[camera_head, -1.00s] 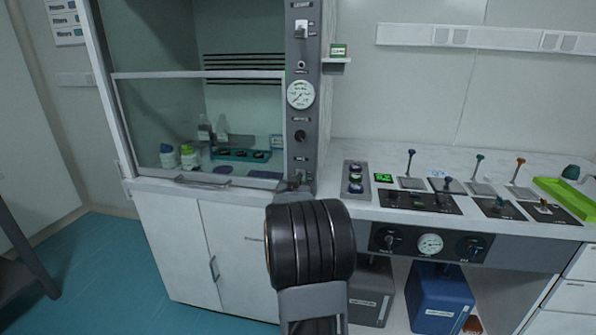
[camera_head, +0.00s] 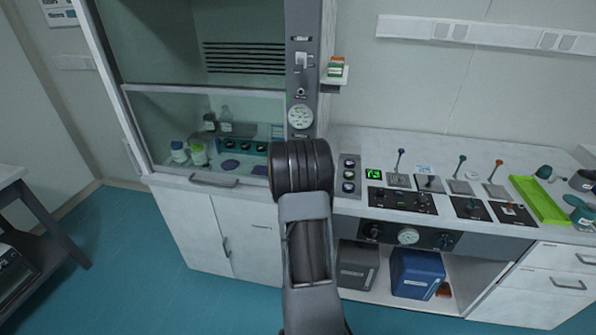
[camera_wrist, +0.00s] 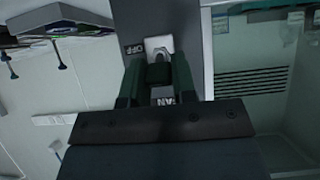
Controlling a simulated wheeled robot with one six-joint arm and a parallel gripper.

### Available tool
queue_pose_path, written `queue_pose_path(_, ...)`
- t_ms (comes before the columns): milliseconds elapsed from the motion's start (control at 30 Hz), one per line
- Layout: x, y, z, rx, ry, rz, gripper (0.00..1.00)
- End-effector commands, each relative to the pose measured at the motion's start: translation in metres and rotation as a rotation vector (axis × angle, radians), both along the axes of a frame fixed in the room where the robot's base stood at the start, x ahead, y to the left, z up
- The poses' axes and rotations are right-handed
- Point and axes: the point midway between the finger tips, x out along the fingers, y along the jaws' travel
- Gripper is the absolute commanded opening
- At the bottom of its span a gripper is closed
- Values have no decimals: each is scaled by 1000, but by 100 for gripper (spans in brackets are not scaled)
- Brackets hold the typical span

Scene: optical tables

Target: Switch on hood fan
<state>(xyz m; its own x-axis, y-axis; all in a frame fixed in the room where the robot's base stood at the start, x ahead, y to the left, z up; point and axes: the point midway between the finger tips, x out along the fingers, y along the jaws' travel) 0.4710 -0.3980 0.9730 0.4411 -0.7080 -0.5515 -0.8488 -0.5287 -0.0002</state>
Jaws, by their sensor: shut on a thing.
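The hood fan switch (camera_wrist: 157,45) shows in the wrist view as a pale plate with a small metal lever on the dark column of the fume hood. An OFF label is beside it, and a partly covered FAN label shows upside down between my fingers. My gripper (camera_wrist: 158,74) is shut on the switch's lever, with its dark green fingers close together there. Whether the lever is up or down is not clear. In the head view the fume hood (camera_head: 215,181) stands at the left. My arm hides both the gripper and the fan switch there.
To the right, a bench (camera_head: 365,143) carries several levers and a green tray (camera_head: 540,200). A grey table (camera_head: 40,205) stands at the left edge. Blue floor is free between.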

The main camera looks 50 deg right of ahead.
Motion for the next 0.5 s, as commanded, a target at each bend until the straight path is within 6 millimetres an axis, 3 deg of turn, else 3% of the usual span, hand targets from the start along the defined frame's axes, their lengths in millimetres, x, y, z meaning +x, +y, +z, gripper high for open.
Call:
queue_pose_path(33,0,0,7,16,11,-1,2)
queue_pose_path(500,0,-2,1,73,47,-2,2)
